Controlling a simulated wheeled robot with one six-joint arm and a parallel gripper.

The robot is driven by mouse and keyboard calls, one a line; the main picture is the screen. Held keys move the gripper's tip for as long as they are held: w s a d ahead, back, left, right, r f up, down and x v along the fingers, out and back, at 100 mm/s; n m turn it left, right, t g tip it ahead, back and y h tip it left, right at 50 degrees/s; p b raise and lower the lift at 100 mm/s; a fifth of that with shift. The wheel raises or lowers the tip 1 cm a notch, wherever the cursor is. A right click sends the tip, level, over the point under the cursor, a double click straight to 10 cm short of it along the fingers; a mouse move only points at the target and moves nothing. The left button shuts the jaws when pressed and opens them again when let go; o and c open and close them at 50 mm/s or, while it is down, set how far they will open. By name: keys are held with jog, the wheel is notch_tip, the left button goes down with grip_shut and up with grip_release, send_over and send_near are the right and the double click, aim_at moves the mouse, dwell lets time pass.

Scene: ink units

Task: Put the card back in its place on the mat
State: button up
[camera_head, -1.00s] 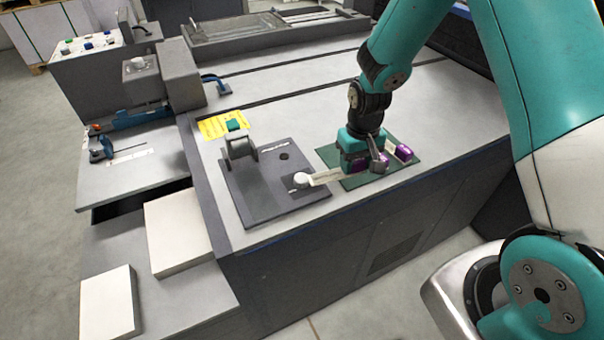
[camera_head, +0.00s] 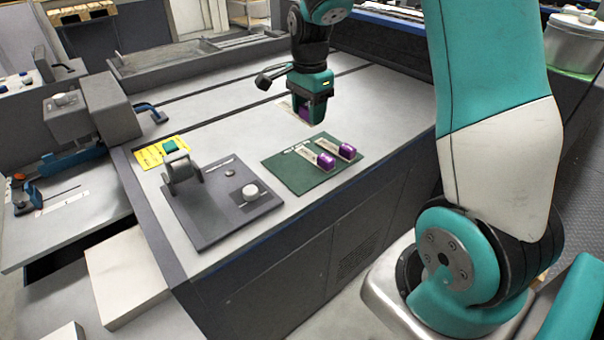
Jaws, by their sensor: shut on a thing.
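My gripper (camera_head: 312,112) is shut on a card with a purple grip block (camera_head: 304,108). Two other pale cards with purple blocks lie on the mat, one nearer (camera_head: 326,161) and one farther right (camera_head: 347,151). The left part of the mat is bare.
A dark grey plate (camera_head: 215,225) left of the mat carries a white knob (camera_head: 250,191) and an upright grey fixture (camera_head: 183,178). A yellow label (camera_head: 149,157) lies behind it. The light tabletop (camera_head: 225,135) is open around the mat.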

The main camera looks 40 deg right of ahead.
aim_at(308, 181)
notch_tip(308, 181, down, 18)
jog(key=shift+f+p, duration=0.1)
jog(key=shift+p, duration=0.3)
jog(key=shift+f, duration=0.1)
jog(key=o, duration=1)
notch_tip(308, 181, up, 12)
jog(key=b, duration=0.1)
jog(key=s+a+r+n, duration=0.2)
jog(key=a+r+n, duration=0.2)
jog(key=a+r, duration=0.15)
jog(key=s+a+r+n+y, duration=0.2)
jog(key=s+a+r+n, duration=0.2)
jog(key=s+a+n, duration=0.5)
jog(key=s+a+r+n+y, duration=0.2)
jog(key=s+a+r+n, duration=0.3)
jog(key=s+a+n, duration=0.4)
jog(key=s+n, duration=0.2)
jog(key=s, duration=0.1)
jog(key=shift+s+a+n, duration=0.25)
jog(key=shift+s+n, duration=0.05)
jog(key=shift+n, duration=0.1)
